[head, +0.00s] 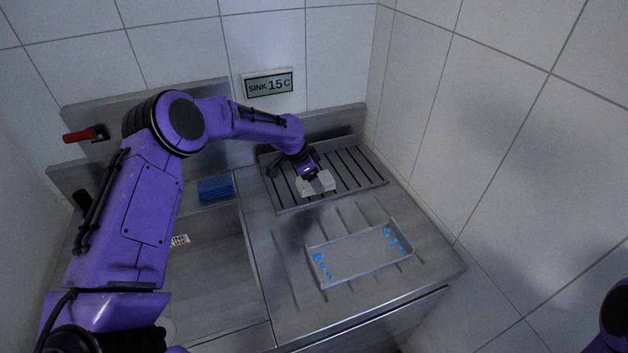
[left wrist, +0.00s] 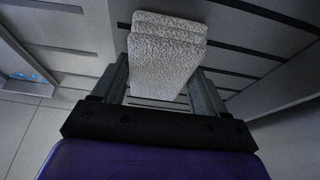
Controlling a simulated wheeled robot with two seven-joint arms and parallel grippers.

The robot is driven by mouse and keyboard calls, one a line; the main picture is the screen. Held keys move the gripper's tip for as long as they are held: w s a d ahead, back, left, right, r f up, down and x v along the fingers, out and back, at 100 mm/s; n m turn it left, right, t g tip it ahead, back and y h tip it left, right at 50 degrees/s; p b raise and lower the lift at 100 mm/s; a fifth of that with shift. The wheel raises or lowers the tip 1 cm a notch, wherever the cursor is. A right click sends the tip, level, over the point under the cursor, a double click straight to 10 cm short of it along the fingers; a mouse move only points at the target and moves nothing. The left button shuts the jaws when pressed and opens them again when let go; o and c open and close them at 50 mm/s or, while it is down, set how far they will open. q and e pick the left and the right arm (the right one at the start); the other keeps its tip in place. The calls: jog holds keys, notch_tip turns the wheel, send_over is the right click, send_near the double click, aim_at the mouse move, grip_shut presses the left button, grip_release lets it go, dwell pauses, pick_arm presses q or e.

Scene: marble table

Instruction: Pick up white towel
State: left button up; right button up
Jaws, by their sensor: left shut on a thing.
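The white towel (head: 317,187) is a folded, layered block at the slatted rack at the back right of the counter. My left gripper (head: 312,180) reaches down onto it from above. In the left wrist view the towel (left wrist: 166,55) shows a rough, pale texture and stacked layers. It sits between the two fingers of my left gripper (left wrist: 163,85), which is shut on it. I cannot tell whether the towel still touches the rack. Of my right arm only a purple part shows at the right edge of the head view; its gripper is not in view.
The slatted metal rack (head: 355,172) lies under the towel. A shallow grey tray (head: 345,275) with blue marks stands in front on the ribbed drainboard. The sink basin (head: 212,275) is at left, with a blue cloth-like block (head: 215,189) behind it. Tiled walls close the back and right.

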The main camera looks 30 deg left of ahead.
pick_arm(q)
jog(key=shift+r+b, duration=0.25)
jog(key=shift+b, duration=0.05)
jog(key=s+r+b, duration=0.1)
jog(key=r, duration=0.1)
jog(key=s+d+r, duration=0.1)
jog(key=r, duration=0.2)
jog(key=s+d+r+b, duration=0.1)
jog(key=r, duration=0.1)
jog(key=shift+s+d+r+b, duration=0.25)
jog(key=shift+s+r+b, duration=0.05)
jog(key=shift+r, duration=0.05)
jog(key=s+d+r, duration=0.1)
jog(key=s, duration=0.1)
jog(key=s+d+r+b, duration=0.1)
jog(key=s+d+r, duration=0.1)
jog(key=s, duration=0.1)
jog(key=s+d+r+b, duration=0.1)
jog(key=s+d, duration=0.1)
jog(key=s, duration=0.1)
jog(key=shift+d+r, duration=0.1)
jog(key=shift+r, duration=0.25)
jog(key=shift+c, duration=0.6)
